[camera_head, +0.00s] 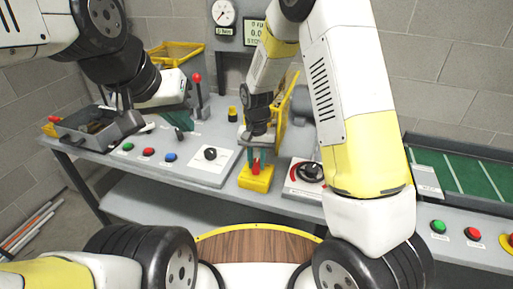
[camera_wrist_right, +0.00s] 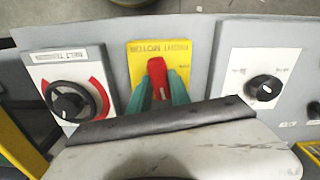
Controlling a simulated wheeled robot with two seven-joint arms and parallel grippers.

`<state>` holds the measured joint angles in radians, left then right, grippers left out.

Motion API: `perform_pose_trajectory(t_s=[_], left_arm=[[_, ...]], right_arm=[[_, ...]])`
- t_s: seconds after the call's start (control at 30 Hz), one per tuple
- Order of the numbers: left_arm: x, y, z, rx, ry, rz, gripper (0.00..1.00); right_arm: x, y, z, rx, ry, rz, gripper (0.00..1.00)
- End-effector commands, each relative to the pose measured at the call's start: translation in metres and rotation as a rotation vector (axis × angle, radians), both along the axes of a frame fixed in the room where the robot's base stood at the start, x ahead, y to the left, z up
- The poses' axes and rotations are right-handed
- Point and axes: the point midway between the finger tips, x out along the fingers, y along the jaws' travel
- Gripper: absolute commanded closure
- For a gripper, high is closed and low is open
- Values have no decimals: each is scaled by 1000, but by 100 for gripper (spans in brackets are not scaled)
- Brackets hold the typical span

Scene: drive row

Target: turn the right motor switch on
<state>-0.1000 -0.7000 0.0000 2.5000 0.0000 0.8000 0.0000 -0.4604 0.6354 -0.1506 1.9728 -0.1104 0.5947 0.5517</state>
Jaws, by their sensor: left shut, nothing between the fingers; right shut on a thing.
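The right motor switch is a yellow box (camera_head: 256,181) on the front of the grey bench, with a red handle (camera_head: 256,168) on top. In the right wrist view its yellow plate (camera_wrist_right: 184,50) bears an upside-down RIGHT MOTOR label, and the red handle (camera_wrist_right: 157,80) stands roughly upright in the picture. My right gripper (camera_head: 257,158) comes down from above; its green fingers (camera_wrist_right: 158,90) are shut on the handle, one on each side, and hide part of it. My left gripper (camera_head: 187,97) is shut and empty over the bench, close to the red-knobbed lever.
A panel with a black knob (camera_head: 210,154) stands left of the switch, and a belt tension handwheel (camera_head: 309,171) right of it. The red-knobbed lever (camera_head: 197,79), push buttons (camera_head: 148,152) and a grey tray (camera_head: 73,130) lie further left. A green conveyor (camera_head: 465,172) is at right.

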Motion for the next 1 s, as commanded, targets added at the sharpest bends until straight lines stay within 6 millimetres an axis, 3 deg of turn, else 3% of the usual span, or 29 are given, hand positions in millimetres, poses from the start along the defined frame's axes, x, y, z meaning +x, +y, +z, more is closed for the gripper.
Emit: perform_pose_trajectory(t_s=[0.4,0.97,1.0], left_arm=[[0,0,0,0,0,0,100],[0,0,0,0,0,0,100],[0,0,0,0,0,0,100]], right_arm=[[0,0,0,0,-1,-183,100],[0,0,0,1,-1,-211,100],[0,0,0,1,-1,-210,68]])
